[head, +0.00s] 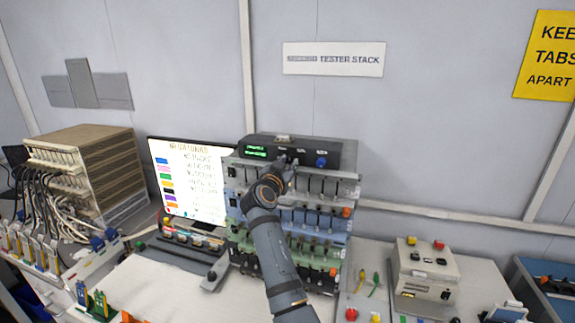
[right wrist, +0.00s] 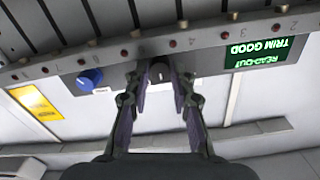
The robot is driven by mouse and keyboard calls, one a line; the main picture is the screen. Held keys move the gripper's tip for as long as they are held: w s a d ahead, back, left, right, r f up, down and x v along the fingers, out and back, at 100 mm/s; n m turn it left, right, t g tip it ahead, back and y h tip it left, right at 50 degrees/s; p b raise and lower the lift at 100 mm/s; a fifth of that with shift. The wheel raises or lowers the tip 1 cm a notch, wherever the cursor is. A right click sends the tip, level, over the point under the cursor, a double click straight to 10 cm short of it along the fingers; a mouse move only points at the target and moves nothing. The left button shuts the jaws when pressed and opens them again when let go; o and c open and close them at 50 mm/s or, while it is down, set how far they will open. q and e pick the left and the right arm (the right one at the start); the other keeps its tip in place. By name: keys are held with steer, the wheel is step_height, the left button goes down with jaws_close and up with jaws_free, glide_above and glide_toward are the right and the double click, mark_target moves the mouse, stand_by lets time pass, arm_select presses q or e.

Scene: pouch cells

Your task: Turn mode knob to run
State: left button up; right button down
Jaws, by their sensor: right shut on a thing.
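A black control box (head: 300,147) sits on top of the tester stack and has a lit green display (head: 256,151) and a blue knob (head: 321,162). My right gripper (head: 290,163) is at the front of this box, between the display and the blue knob. In the right wrist view, which is upside down, my right gripper (right wrist: 160,78) is shut on a dark knob (right wrist: 160,71), with one finger on each side. The blue knob (right wrist: 90,79) is beside it, apart from the fingers. The display (right wrist: 262,52) reads "TRIM GOOD". The mode label is not readable. My left gripper is out of view.
Below the box are stacked rows of cells (head: 320,217). A white screen (head: 188,180) stands to the left and a wooden cabinet (head: 105,165) with cables farther left. A beige box with buttons (head: 425,270) stands at the right. The wall is behind the stack.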

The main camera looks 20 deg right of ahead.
steer(key=shift+f+n+b, duration=0.15)
steer(key=shift+n+b, duration=0.6)
steer(key=shift+n, duration=0.45)
steer(key=shift+n+b, duration=0.3)
steer(key=shift+n, duration=2.7)
steer(key=c, duration=1.1)
jaws_free()
steer(key=shift+a, duration=0.1)
